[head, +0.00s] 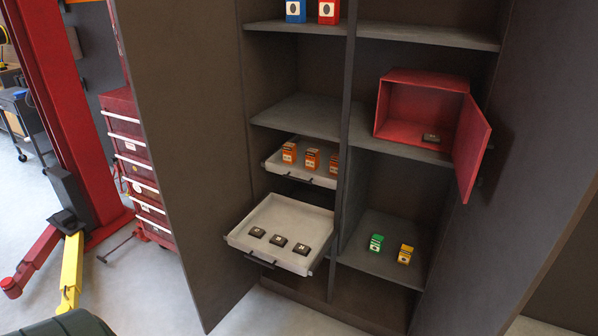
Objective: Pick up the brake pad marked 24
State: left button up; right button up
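Three dark brake pads lie in a row in the pulled-out lower drawer (322,222): a left one (257,232), a middle one (279,241) and a right one (302,249). Each has a small pale mark, too small to read. A similar dark pad (430,138) lies inside the open red box (425,78) on the right-hand shelf; its mark is unreadable too. I cannot tell which pad bears 24. Neither of my grippers is in view.
An upper drawer (272,163) holds orange boxes and is partly pulled out. The red box's door (472,150) swings out to the right. Green (376,243) and yellow (405,254) items stand on the lower right shelf. Open cabinet doors (185,150) flank both sides.

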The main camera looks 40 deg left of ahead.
aim_at(301, 249)
jog(key=u, duration=1.4)
jog(key=i+z, duration=0.15)
jog(key=z, duration=0.2)
jog(key=i+z, duration=0.15)
jog(key=z, duration=0.25)
jog(key=i+z, duration=0.15)
jog(key=z, duration=0.2)
